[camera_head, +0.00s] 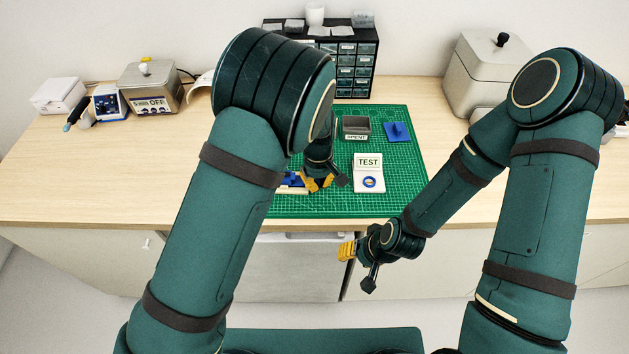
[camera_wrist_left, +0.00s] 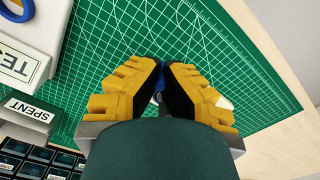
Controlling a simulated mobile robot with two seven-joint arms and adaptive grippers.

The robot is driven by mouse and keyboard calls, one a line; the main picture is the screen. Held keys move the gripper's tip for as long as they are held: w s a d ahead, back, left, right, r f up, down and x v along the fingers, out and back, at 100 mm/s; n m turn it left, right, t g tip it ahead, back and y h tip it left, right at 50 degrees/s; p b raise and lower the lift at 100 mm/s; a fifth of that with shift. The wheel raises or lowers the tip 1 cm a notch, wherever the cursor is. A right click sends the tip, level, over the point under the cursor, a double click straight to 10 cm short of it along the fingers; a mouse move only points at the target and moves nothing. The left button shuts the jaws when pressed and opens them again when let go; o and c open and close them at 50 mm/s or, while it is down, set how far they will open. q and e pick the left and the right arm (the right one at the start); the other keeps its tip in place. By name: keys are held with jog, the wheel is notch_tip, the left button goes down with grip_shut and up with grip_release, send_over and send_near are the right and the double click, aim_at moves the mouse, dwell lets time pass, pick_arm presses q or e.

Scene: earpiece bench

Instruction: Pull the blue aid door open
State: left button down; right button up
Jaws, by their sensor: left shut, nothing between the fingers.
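The blue aid (camera_head: 293,179) lies at the left front of the green mat (camera_head: 400,190), mostly hidden behind my left arm; its door cannot be made out. Blue parts (camera_wrist_left: 209,77) show behind the fingers in the left wrist view. My left gripper (camera_head: 317,182) is low over the mat beside the aid, its fingers shut and empty. In the left wrist view its yellow-padded fingertips (camera_wrist_left: 161,68) meet close to the blue parts; contact cannot be told. My right gripper (camera_head: 356,266) hangs in front of the table edge, fingers apart, empty.
A white TEST block (camera_head: 368,185) with a blue ring, a grey SPENT tray (camera_head: 356,125) and a blue block (camera_head: 398,132) are on the mat. A drawer cabinet (camera_head: 358,70) stands behind.

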pick_arm(q)
jog(key=shift+w+d+f+n, duration=0.1)
jog(key=shift+w+d+n, duration=0.05)
jog(key=shift+n, duration=0.4)
jog(key=shift+w+d+f+n, duration=0.1)
jog(key=shift+n, duration=0.45)
jog(key=c, duration=1)
grip_release()
jog(key=shift+r, duration=0.2)
notch_tip(320, 180, up, 12)
jog(key=shift+f, duration=0.1)
